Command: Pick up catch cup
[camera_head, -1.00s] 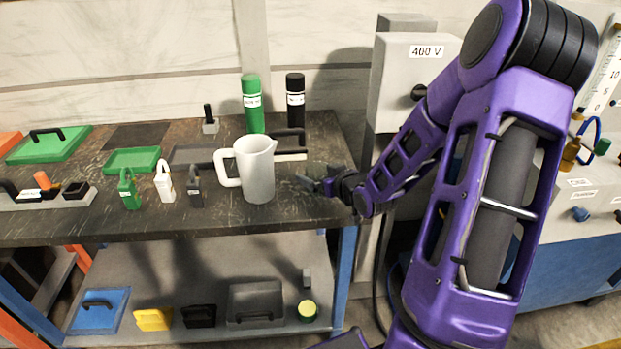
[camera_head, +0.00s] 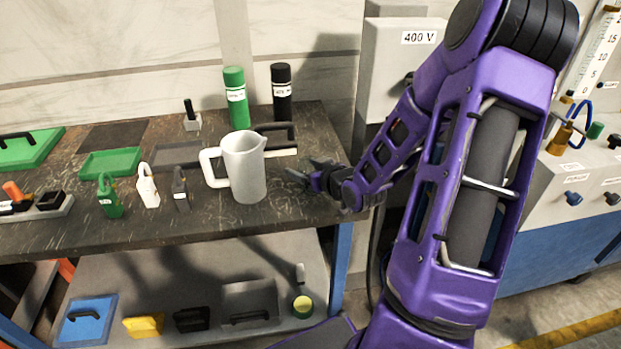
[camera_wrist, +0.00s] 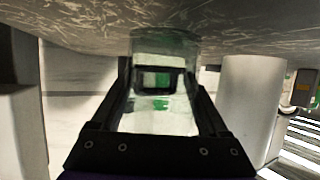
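A clear, see-through cup, which I take for the catch cup (camera_wrist: 165,115), stands between the two dark fingers of my gripper (camera_wrist: 165,85) in the wrist view, where the tabletop is at the top. The fingers are spread, one on each side of the cup; I cannot tell whether they touch it. In the head view my gripper (camera_head: 306,173) is low over the right end of the dark bench, right of the white pitcher. The cup is hard to make out there, being see-through and partly behind the fingers.
The white pitcher (camera_head: 247,168) stands close left of my gripper; its side also fills the right of the wrist view (camera_wrist: 248,110). Green (camera_head: 236,98) and black (camera_head: 282,93) bottles stand behind. Padlocks, including a green one (camera_head: 109,197), are further left. A 400 V box (camera_head: 398,60) is behind my arm.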

